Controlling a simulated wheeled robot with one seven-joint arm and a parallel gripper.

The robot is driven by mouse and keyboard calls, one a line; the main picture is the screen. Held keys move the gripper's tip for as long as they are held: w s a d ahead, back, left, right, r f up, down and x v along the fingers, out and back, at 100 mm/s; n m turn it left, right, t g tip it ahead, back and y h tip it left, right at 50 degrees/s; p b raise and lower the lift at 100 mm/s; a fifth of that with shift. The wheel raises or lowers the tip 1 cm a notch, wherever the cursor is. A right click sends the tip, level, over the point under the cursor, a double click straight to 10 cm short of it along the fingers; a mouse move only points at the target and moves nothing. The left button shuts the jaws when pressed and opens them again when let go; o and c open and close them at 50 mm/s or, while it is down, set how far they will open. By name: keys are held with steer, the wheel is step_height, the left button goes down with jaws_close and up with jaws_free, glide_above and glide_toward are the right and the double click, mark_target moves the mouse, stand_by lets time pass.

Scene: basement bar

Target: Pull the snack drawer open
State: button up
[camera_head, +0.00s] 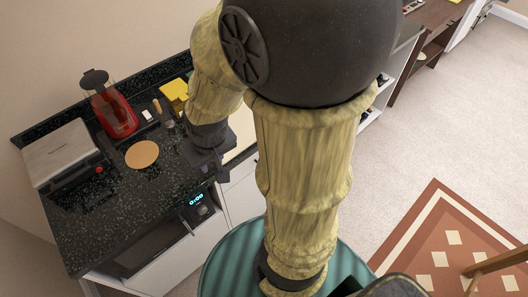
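My gripper (221,172) is a dark shape at the front edge of the black speckled counter (110,215), pointing down. Its fingers are small and dark here, so I cannot tell whether they are open or shut, or whether they touch anything. White cabinet fronts (243,196) show below the counter, just right of and below my gripper. I cannot tell which front is the snack drawer. My arm covers much of that cabinet row, and no handle is clear. No drawer is visibly pulled out.
On the counter are a silver appliance (62,150), a red blender (112,108), a round wooden board (142,154) and yellow items (175,90). A built-in appliance with a lit clock (197,199) sits left of my gripper. Open carpet (440,110) and a patterned rug (460,240) lie right.

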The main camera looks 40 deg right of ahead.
steer(key=shift+w, duration=0.25)
steer(key=shift+s, duration=0.1)
steer(key=w+d+f+m+t+b, duration=0.2)
steer(key=w+d+f+m+b, duration=0.15)
steer(key=d+f+b, duration=0.55)
steer(key=w+d+f+m+t+b, duration=0.15)
steer(key=d+f+m+b, duration=0.3)
steer(key=d+f, duration=0.75)
steer(key=s+d+f+m+t+b, duration=0.4)
steer(key=f+b, duration=0.2)
steer(key=f, duration=0.1)
steer(key=s+d+f+m+t+y+b, duration=0.1)
steer(key=s+d+f+m+t+b, duration=0.4)
steer(key=f+b, duration=0.2)
steer(key=shift+d+f, duration=0.3)
steer(key=shift+f, duration=0.25)
